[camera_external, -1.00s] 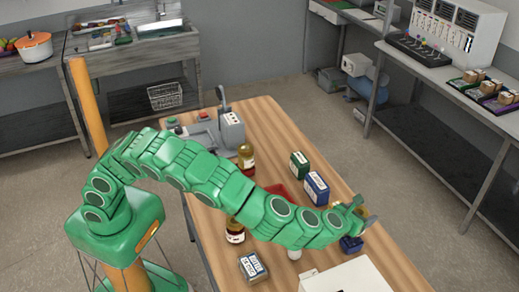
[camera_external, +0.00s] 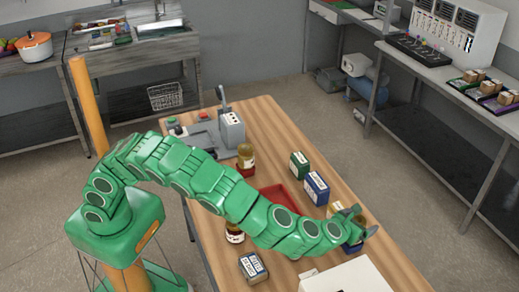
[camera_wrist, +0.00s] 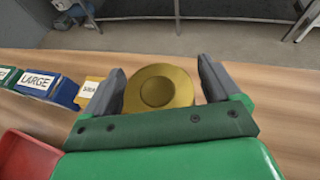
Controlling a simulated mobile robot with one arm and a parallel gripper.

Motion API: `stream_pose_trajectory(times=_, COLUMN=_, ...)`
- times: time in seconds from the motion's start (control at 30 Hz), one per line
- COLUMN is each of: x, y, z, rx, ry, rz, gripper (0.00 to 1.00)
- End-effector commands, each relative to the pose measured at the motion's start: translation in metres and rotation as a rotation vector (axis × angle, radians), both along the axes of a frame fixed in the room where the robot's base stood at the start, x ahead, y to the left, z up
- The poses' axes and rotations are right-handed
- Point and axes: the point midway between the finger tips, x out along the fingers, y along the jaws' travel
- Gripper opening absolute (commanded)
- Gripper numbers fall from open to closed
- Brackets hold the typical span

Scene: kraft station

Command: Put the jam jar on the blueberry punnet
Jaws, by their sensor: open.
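In the wrist view a jar with a round gold lid (camera_wrist: 158,90), seen from above and taken as the jam jar, is between my gripper's fingers (camera_wrist: 160,92). The fingers are spread, with a gap on each side of the lid. In the external view my gripper (camera_external: 362,224) is low over the table's right part, and a little of the jar's gold-brown shows between its fingers.
A blue box (camera_external: 316,188), a green box (camera_external: 299,165) and a red tray (camera_external: 281,197) lie nearby. A dark box (camera_external: 252,267) and a white box (camera_external: 345,277) are at the front. The table's right edge is clear.

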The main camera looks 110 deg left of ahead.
Motion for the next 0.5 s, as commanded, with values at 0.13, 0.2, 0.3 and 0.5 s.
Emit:
stream_pose_trajectory(times=0.13, x=0.000, y=0.000, z=0.001, rx=0.000, ry=0.000, rz=0.000, gripper=0.90)
stream_pose_trajectory(times=0.2, x=-0.001, y=-0.002, z=0.004, rx=0.001, ry=-0.001, rz=-0.001, gripper=0.90)
stream_pose_trajectory(times=0.3, x=-0.004, y=-0.010, z=0.008, rx=0.002, ry=-0.001, rz=-0.002, gripper=0.90)
stream_pose_trajectory(times=0.5, x=-0.018, y=-0.036, z=0.019, rx=0.001, ry=0.001, rz=-0.003, gripper=0.90)
